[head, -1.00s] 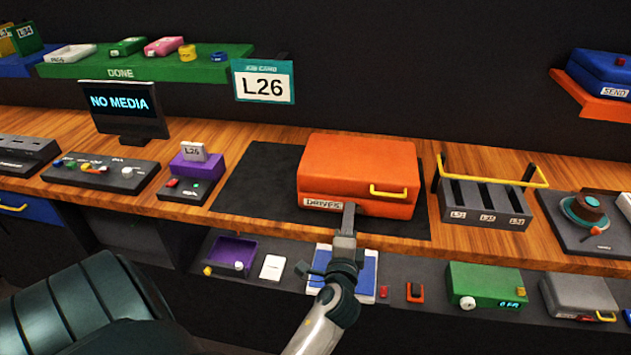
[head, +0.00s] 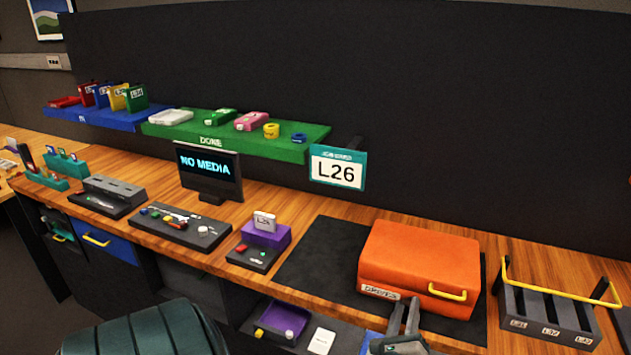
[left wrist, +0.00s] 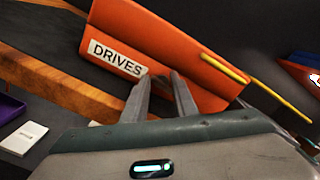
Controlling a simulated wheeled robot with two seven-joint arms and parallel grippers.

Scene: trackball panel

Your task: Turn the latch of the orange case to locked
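The closed orange case (head: 425,258) lies on a dark mat, with a white DRIVES label (head: 380,292) and a yellow handle (head: 447,293) on its front. The case (left wrist: 165,50) also fills the upper middle of the left wrist view. My left gripper (head: 405,306) is just in front of the case, between label and handle. Its two fingers (left wrist: 161,78) are apart, with nothing seen held between them; I cannot tell whether they touch the case. I cannot make out a latch; the fingers cover part of the front. My right gripper is not in view.
The dark mat (head: 318,262) is bare left of the case. A slotted rack with a yellow bar (head: 548,312) stands to the right. A purple block with a card (head: 265,236) stands left of the mat. A green shelf (head: 290,146) hangs above the bench.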

